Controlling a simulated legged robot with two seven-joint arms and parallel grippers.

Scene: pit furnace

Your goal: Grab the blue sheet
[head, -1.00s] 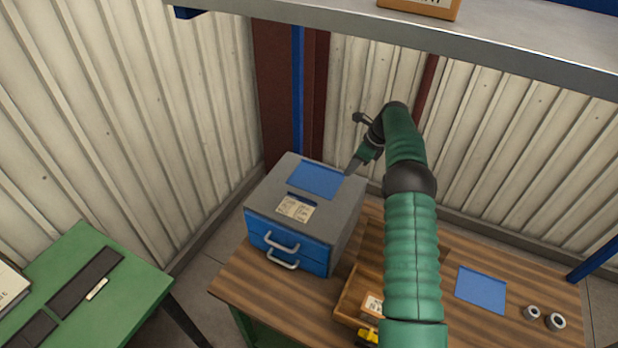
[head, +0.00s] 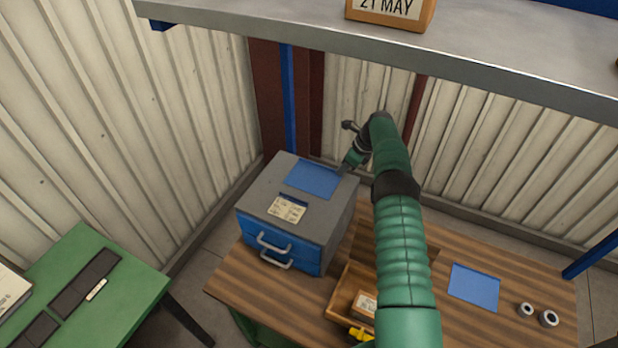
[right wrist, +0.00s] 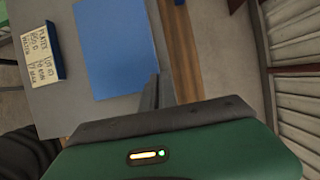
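A flat blue sheet (head: 314,178) lies on top of the grey cabinet (head: 262,200). A second blue sheet (head: 474,287) lies on the wooden table, right of my arm. My right gripper (head: 343,168) is at the right edge of the cabinet sheet, pointing down. In the right wrist view the cabinet sheet (right wrist: 115,48) lies just left of the dark fingers (right wrist: 158,92). The fingers look close together, with no clear gap. I see no sheet lifted, and contact with its edge is unclear. My left gripper is out of view.
A grey shelf (head: 480,58) with a date block (head: 390,10) hangs above. A label holder (head: 287,208) stands on the cabinet. An open wooden box (head: 345,290) and two metal rings sit on the wooden table (head: 240,278). A green table (head: 95,255) is at left.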

